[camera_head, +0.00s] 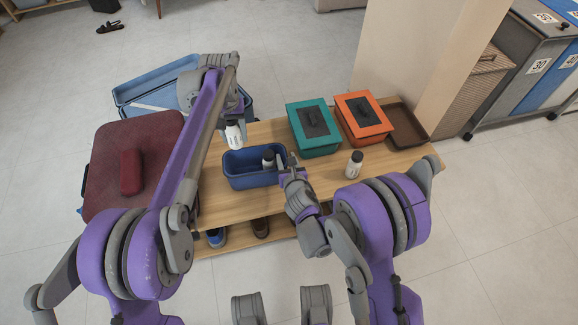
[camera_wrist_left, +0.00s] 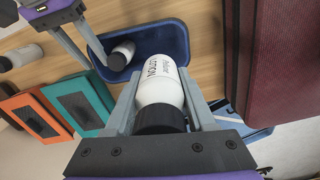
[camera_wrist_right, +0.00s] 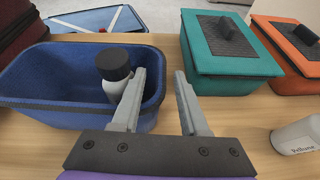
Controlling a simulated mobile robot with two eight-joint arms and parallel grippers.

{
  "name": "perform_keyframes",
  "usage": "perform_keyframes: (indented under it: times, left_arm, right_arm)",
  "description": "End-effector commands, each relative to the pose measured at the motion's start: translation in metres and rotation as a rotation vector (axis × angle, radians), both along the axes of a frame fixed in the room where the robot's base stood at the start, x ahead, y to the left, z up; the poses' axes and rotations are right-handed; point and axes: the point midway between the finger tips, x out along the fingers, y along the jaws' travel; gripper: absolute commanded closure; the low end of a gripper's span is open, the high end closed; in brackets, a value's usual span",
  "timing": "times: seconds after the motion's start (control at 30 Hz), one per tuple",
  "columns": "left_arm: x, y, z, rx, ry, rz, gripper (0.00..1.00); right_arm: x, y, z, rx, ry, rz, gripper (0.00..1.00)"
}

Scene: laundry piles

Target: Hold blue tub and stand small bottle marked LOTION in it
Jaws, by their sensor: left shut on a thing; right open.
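The white bottle marked LOTION (camera_wrist_left: 160,75), with a black cap, is held in my left gripper (camera_head: 236,122), which is shut on it. It hangs cap end up, above the far left part of the blue tub (camera_head: 245,182). A second small white bottle with a black cap (camera_wrist_right: 115,75) stands inside the tub near its right end; it also shows in the head view (camera_head: 268,161). My right gripper (camera_wrist_right: 160,90) is open at the tub's right wall. Its left finger overlaps that wall in the right wrist view and its right finger is outside; contact is unclear.
A teal lidded box (camera_head: 316,147), an orange lidded box (camera_head: 367,138) and a brown tray (camera_head: 405,124) line the table's back right. A maroon suitcase (camera_head: 155,145) is left of the table. The front tabletop is mostly clear.

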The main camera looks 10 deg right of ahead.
Motion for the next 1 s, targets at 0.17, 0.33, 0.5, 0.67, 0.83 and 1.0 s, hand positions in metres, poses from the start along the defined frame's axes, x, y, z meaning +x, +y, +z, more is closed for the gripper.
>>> perform_keyframes:
  times: [0.17, 0.33, 0.5, 0.67, 0.83, 1.0]
  left_arm:
    - [0.0, 0.0, 0.0001, 0.0, 0.0, 0.0, 1.0]
    - [0.0, 0.0, 0.0001, 0.0, 0.0, 0.0, 1.0]
    - [0.0, 0.0, 0.0001, 0.0, 0.0, 0.0, 1.0]
    - [0.0, 0.0, 0.0001, 0.0, 0.0, 0.0, 1.0]
    - [0.0, 0.0, 0.0001, 0.0, 0.0, 0.0, 1.0]
    - [0.0, 0.0, -0.0004, 0.0, 0.0, 0.0, 1.0]
  right_arm:
    - [0.0099, 0.0006, -0.0041, 0.0, 0.0, 0.0, 0.56]
    - [0.011, 0.0007, -0.0046, 0.0, 0.0, 0.0, 0.56]
    - [0.0108, 0.0008, -0.0045, 0.0, 0.0, 0.0, 0.67]
    - [0.0107, 0.0008, -0.0044, 0.0, 0.0, 0.0, 0.96]
    - [0.0107, 0.0008, -0.0044, 0.001, 0.0, 0.0, 1.0]
    - [0.0106, 0.0008, -0.0044, 0.001, 0.0, 0.0, 1.0]
